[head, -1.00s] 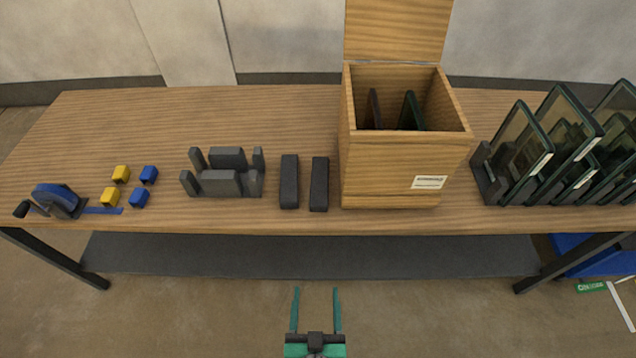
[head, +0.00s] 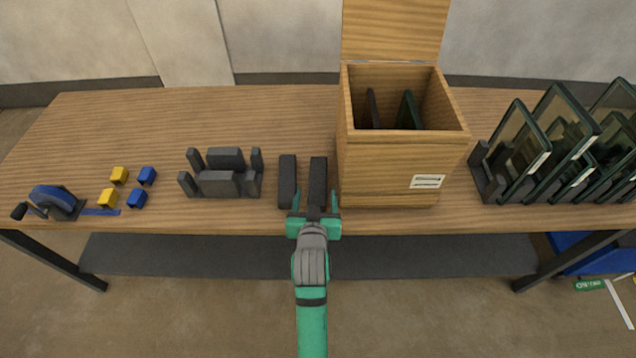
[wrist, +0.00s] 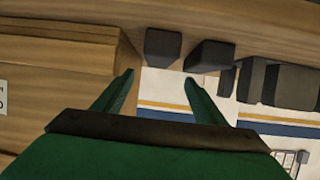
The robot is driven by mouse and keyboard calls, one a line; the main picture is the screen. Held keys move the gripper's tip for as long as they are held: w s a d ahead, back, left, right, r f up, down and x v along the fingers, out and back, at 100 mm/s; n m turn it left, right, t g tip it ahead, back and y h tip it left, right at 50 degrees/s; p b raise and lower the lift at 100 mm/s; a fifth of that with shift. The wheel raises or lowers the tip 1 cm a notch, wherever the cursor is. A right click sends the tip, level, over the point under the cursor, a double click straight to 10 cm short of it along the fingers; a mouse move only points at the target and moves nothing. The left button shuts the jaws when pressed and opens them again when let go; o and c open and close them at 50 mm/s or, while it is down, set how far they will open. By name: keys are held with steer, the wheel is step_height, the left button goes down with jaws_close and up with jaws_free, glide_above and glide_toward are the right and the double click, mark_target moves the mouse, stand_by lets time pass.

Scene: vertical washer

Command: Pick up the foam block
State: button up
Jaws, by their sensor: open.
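Two dark grey foam-like blocks lie side by side near the table's front edge, left of the wooden box. The right block (head: 318,178) is beside the box, and the left block (head: 287,180) is a small gap away. I cannot tell which one the task means. My gripper (head: 314,203) is open and empty at the near end of the right block. In the wrist view, my gripper's fingers (wrist: 160,77) point towards the right block (wrist: 163,46), which lies just beyond the gap between the fingertips. The left block (wrist: 209,57) is just beyond the right-hand finger in that view.
The open wooden box (head: 392,168) stands close to the right block, with dark panels inside. A grey holder (head: 222,183) is to the left, then yellow and blue cubes and a blue tape dispenser (head: 57,200). Framed panels (head: 555,140) stand at the right. The table's back left is clear.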

mark_target(318, 180)
steer(key=x, duration=0.5)
steer(key=shift+w, duration=0.1)
steer(key=shift+x, duration=2.7)
steer(key=shift+d+f, duration=0.15)
steer(key=shift+f, duration=0.05)
steer(key=c, duration=1.1)
